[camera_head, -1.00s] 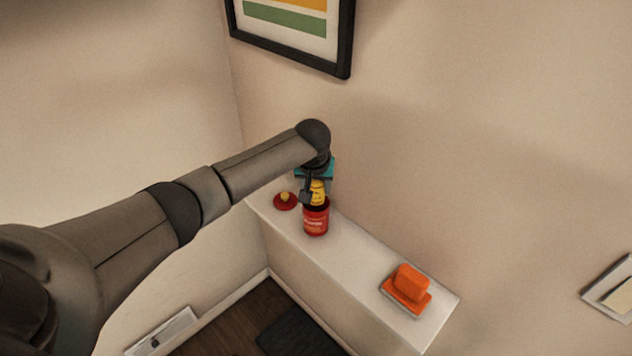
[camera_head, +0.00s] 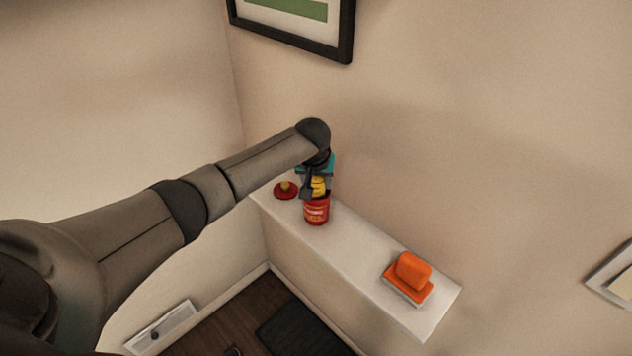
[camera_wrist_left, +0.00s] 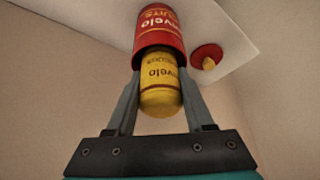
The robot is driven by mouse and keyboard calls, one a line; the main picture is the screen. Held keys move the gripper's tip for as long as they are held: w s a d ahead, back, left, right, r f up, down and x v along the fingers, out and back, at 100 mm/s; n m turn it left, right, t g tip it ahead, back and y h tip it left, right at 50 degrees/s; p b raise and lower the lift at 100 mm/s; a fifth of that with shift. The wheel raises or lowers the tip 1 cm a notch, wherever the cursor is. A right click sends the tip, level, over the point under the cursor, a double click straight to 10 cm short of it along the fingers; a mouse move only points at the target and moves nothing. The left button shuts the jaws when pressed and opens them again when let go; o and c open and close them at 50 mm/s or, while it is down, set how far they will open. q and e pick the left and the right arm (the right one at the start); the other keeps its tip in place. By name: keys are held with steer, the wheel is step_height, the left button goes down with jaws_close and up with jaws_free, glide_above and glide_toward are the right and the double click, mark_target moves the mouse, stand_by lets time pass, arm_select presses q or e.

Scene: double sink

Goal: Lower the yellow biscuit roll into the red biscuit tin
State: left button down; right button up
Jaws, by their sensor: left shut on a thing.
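The red biscuit tin (camera_head: 317,211) stands upright on the white ledge. My left gripper (camera_head: 313,190) is shut on the yellow biscuit roll (camera_head: 319,186), directly above the tin. In the left wrist view the roll (camera_wrist_left: 160,88) is between the two fingers of the gripper (camera_wrist_left: 160,100), lined up with the tin (camera_wrist_left: 159,30). The roll's lower end appears to be inside the tin's mouth, its upper part still showing outside. How deep it sits is hidden. My right gripper is not in view.
A red lid with a yellow knob (camera_head: 286,190) lies on the ledge (camera_head: 360,245) beside the tin. The ledge between is clear. A wall rises behind.

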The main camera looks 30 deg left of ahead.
arm_select(q)
steer(key=shift+s+d+f, duration=0.2)
steer(key=shift+s+f, duration=0.3)
steer(key=shift+f, duration=0.3)
steer(key=shift+c, duration=1.9)
jaws_free()
steer(key=shift+o, duration=0.7)
steer(key=shift+r, duration=0.1)
steer(key=shift+o, duration=0.2)
steer(key=shift+r, duration=0.55)
steer(key=w+p+v, duration=0.1)
steer(key=v, duration=1.4)
steer(key=shift+a+r, duration=0.2)
steer(key=shift+r, duration=0.05)
